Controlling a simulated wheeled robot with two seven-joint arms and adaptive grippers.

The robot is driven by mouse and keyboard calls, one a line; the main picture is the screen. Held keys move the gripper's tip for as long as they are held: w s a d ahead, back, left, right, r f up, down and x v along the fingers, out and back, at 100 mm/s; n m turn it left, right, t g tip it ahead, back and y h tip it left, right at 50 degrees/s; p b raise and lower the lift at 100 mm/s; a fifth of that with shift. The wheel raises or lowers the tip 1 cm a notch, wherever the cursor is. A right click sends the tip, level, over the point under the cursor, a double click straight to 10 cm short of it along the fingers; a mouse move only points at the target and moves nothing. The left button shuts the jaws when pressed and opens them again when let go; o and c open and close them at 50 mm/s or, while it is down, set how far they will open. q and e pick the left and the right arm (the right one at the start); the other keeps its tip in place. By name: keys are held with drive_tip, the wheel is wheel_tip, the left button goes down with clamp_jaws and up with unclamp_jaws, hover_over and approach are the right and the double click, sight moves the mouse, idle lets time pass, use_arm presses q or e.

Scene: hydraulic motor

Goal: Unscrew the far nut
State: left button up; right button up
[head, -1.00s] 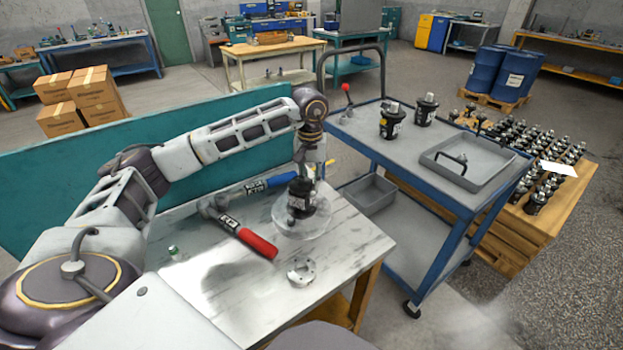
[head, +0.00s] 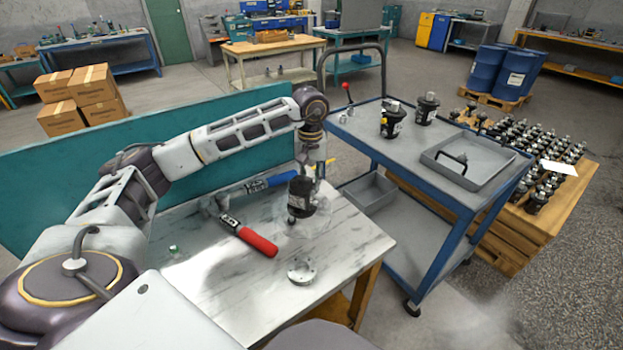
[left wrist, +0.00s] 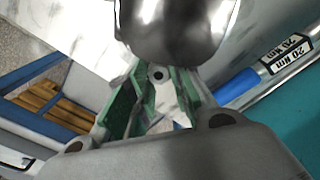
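The black hydraulic motor (head: 301,196) is at the right part of the white work table (head: 340,240), beneath my left wrist. In the left wrist view a large dark rounded body (left wrist: 175,30), seemingly the motor, fills the top. My left gripper (head: 319,172) is behind and above the motor, partly hidden by it. In the left wrist view its green-lined fingers (left wrist: 158,90) stand apart with a gap between them. I cannot make out the far nut. A grey-white flange ring (head: 302,271) lies nearer the front edge. My right gripper is not in view.
A red-handled tool (head: 255,240) and a blue-handled torque wrench (head: 268,183) lie left of the motor. A small green part (head: 173,248) lies farther left. A teal panel (head: 60,165) borders the table. A blue cart (head: 425,210) stands to the right.

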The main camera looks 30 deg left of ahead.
use_arm(q)
drive_tip(key=shift+s, duration=0.2)
idle(0.3)
drive_tip(key=shift+d+m, duration=0.1)
drive_tip(key=shift+m, duration=0.2)
drive_tip(key=shift+r+m+b, duration=0.2)
drive_tip(key=shift+m+b, duration=0.15)
drive_tip(key=shift+m, duration=1.55)
drive_tip(key=shift+w+d+m+b, duration=0.15)
drive_tip(key=shift+m+b, duration=0.3)
drive_tip(key=shift+m, duration=2.45)
